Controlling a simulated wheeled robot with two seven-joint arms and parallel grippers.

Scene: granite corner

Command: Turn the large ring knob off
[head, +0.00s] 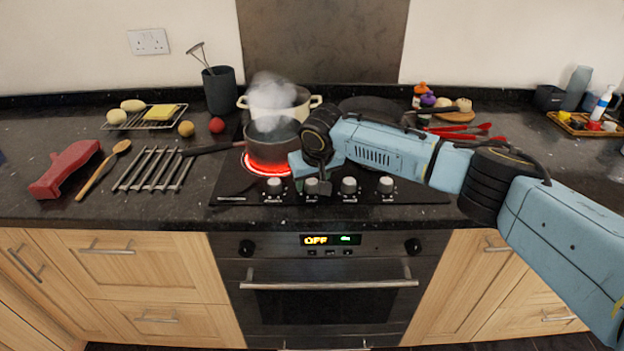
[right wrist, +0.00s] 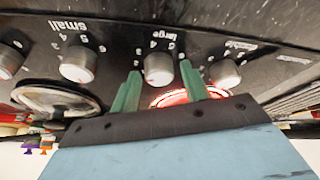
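The large ring knob (right wrist: 160,68) is a silver knob with the word "large" by it. It also shows in the head view as the second knob from the left (head: 311,187) on the hob's front row. My right gripper (right wrist: 160,88) is open, with one green finger on either side of this knob. I cannot tell whether the fingers touch it. In the head view my right gripper (head: 304,168) hangs just above and behind the knob. The front left ring (head: 251,166) glows red under a dark pan (head: 270,145). My left gripper is out of view.
The neighbouring knobs (head: 273,185) (head: 349,185) stand close on both sides. A steaming cream pot (head: 258,102) is behind the dark pan. The pan's handle (head: 205,148) points left, towards a metal rack (head: 155,170). The counter right of the hob's front is bare.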

